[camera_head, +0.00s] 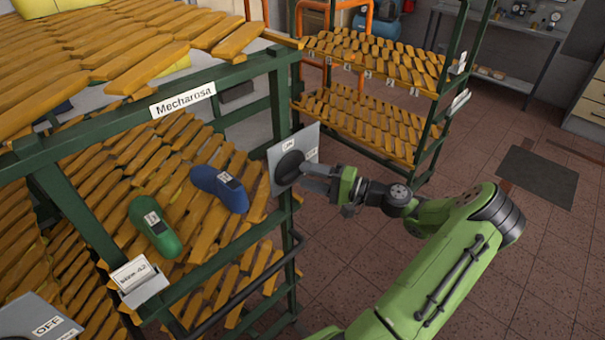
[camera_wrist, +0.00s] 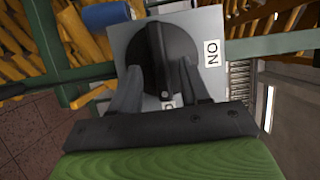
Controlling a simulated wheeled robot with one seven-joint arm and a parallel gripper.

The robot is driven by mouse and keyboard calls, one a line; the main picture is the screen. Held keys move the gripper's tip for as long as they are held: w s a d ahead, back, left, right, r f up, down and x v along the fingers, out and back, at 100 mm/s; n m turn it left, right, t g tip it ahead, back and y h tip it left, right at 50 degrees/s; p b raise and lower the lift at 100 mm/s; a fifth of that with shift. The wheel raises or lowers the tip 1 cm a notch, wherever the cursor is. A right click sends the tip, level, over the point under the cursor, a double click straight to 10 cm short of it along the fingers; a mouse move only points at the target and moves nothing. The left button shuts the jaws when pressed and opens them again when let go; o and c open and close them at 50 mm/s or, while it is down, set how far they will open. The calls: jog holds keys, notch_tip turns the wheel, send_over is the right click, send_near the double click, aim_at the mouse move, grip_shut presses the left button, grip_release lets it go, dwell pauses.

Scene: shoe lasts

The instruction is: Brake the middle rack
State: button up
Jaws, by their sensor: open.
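A grey switch plate (camera_head: 312,141) with a round black knob (camera_head: 289,167) is fixed to the right post of the green rack (camera_head: 232,69) labelled "Mecharosa". An "ON" label shows on the plate. My gripper (camera_head: 307,178) is at the knob from the right. In the wrist view, the open fingers of my gripper (camera_wrist: 160,70) stand either side of the knob's raised ridge (camera_wrist: 157,45). The ridge runs up and down the picture, and "ON" is to its right. Another label at its lower end is mostly hidden. Whether the fingers touch the ridge I cannot tell.
A green shoe last (camera_head: 155,226) and a blue one (camera_head: 220,188) lie on the rack's wooden slats. Another plate marked "OFF" (camera_head: 40,318) is at lower left. A second slatted rack (camera_head: 370,125) stands behind. The tiled floor (camera_head: 480,150) at right is mostly clear.

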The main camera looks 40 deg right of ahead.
aim_at(296, 173)
jog(key=x, duration=0.2)
jog(key=shift+w+a, duration=0.15)
jog(key=shift+w, duration=0.1)
grip_shut()
